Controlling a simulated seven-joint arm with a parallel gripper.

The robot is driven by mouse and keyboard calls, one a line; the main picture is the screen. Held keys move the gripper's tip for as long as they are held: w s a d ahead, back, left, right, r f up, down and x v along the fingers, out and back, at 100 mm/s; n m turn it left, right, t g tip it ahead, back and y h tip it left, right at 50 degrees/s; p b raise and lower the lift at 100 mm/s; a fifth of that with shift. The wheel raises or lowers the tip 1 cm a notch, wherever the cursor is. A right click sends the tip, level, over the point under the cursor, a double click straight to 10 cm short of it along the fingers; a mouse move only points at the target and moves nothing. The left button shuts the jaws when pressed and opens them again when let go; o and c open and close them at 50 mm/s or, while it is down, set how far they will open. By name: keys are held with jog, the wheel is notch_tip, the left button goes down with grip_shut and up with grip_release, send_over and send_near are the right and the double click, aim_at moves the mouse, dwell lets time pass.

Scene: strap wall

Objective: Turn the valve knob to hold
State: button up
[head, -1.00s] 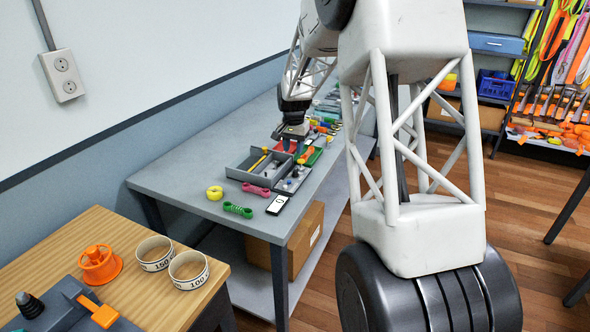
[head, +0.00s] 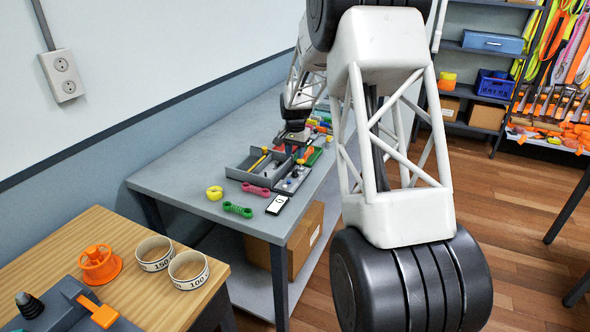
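No dial with a readable "hold" mark shows in the head view. An orange wheel-like piece (head: 99,262) stands on the wooden table at the lower left; I cannot tell whether it is the valve knob. A grey device (head: 62,311) with a black knob (head: 29,305) and an orange lever (head: 104,316) sits in front of it, partly cut off by the frame. My gripper (head: 292,147) is far from these, low over the grey bench by the back right of the divided tray. Its fingers are small and dark, and their opening is unclear.
The grey bench (head: 182,190) carries a divided grey tray (head: 236,174), a yellow ring (head: 214,193), green and pink pieces, a phone-like device (head: 277,205) and several tools. Two white-banded rings (head: 188,270) stand on the wooden table (head: 60,248). Shelves are at the back right.

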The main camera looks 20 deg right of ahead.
aim_at(295, 170)
jog(key=shift+f, duration=3.65)
grip_shut()
